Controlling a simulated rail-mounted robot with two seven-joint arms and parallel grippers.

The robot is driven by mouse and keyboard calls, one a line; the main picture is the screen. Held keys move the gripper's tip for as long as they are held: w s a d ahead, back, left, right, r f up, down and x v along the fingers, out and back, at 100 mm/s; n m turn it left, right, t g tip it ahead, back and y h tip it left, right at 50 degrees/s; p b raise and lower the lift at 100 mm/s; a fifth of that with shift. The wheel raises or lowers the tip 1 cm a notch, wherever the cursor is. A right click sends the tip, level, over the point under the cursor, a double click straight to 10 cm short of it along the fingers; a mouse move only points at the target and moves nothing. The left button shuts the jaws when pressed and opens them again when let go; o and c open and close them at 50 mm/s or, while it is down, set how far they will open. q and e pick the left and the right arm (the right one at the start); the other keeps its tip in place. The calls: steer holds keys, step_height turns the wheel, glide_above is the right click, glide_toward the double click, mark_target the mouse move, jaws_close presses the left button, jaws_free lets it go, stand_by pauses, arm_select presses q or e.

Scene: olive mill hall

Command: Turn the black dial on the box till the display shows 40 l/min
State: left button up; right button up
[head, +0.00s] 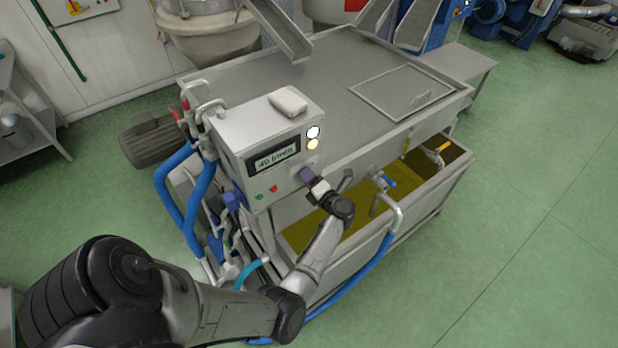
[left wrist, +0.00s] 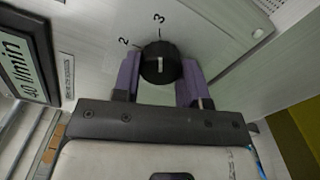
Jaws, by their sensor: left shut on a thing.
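The grey control box (head: 237,128) stands on the corner of the steel machine. Its display (head: 273,160) reads 40 l/min in the head view; the display also shows at the left edge of the left wrist view (left wrist: 17,68). The black dial (left wrist: 159,63) is on the box front, with the numbers 2 and 3 beside it and a white mark on its face. My left gripper (left wrist: 160,80) has its purple fingers on both sides of the dial, shut on it. In the head view the left gripper (head: 308,177) hides the dial. My right gripper is not in view.
Green and red buttons (head: 272,188) sit below the display. Blue hoses (head: 203,205) run down the box's left side.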

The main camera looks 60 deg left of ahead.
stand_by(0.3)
arm_select(q)
steer(key=o, duration=0.9)
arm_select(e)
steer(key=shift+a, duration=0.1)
arm_select(q)
steer(key=shift+d, duration=0.1)
